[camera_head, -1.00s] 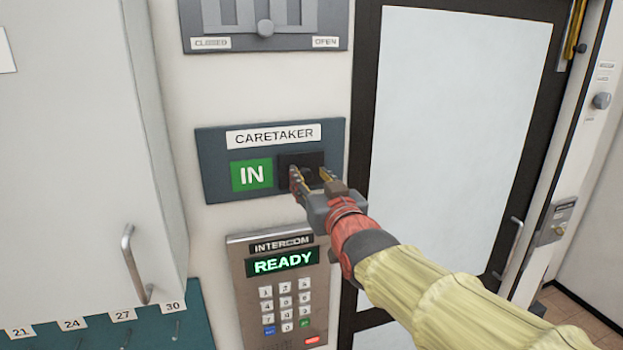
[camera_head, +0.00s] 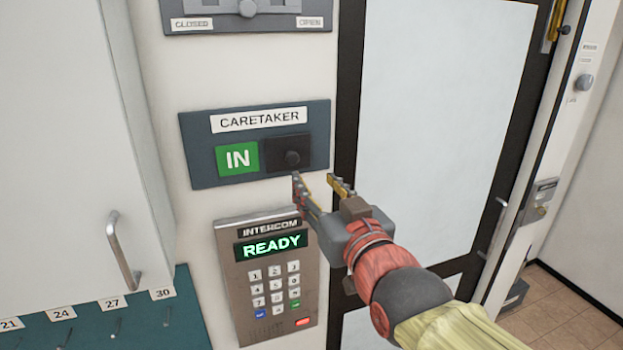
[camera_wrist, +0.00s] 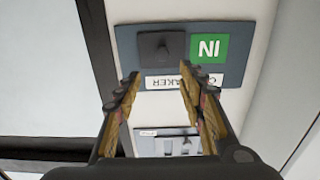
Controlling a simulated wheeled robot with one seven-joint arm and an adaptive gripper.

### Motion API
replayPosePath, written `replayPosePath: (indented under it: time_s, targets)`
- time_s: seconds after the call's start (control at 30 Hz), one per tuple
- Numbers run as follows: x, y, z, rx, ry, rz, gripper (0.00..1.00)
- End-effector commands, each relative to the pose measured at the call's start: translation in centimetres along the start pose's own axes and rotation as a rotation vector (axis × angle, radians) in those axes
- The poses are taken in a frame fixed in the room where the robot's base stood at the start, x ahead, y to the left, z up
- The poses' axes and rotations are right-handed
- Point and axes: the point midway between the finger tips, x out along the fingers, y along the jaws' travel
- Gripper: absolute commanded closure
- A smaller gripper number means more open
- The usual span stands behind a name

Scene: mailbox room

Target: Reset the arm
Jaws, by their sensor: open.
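My gripper (camera_head: 320,184) is open and empty in the head view. Its fingertips are just below and right of the black slide cover with a round knob (camera_head: 292,157) on the caretaker panel (camera_head: 200,173). A gap shows between the fingers and the knob. The green IN sign (camera_head: 238,159) is uncovered on the panel's left half. In the wrist view the panel appears upside down, and the two fingers (camera_wrist: 157,88) are spread apart below the black cover (camera_wrist: 160,46) in the picture.
An intercom (camera_head: 268,275) reading READY is on the wall below the panel. A slider panel (camera_head: 246,20) is above it. A dark-framed door (camera_head: 430,120) stands at right. A cabinet with a handle (camera_head: 124,250) and a numbered hook board (camera_head: 140,325) are at left.

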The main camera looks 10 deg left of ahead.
Motion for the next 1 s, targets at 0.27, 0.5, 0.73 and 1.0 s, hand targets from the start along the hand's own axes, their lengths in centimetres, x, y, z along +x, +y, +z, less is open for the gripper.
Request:
replayPosePath:
  time_s: [0.27, 0.5, 0.73, 1.0]
  targets:
    - [-0.4, 0.0, 0.1, 0.0, -0.001, 0.0, 0.6]
    - [-0.4, 0.0, 1.2, -0.001, -0.045, 0.0, 0.6]
    - [-4.1, 0.3, 12.5, -0.001, -0.42, 0.007, 0.6]
    - [-16.6, 5.5, 26.2, 0.058, -0.863, 0.133, 0.6]
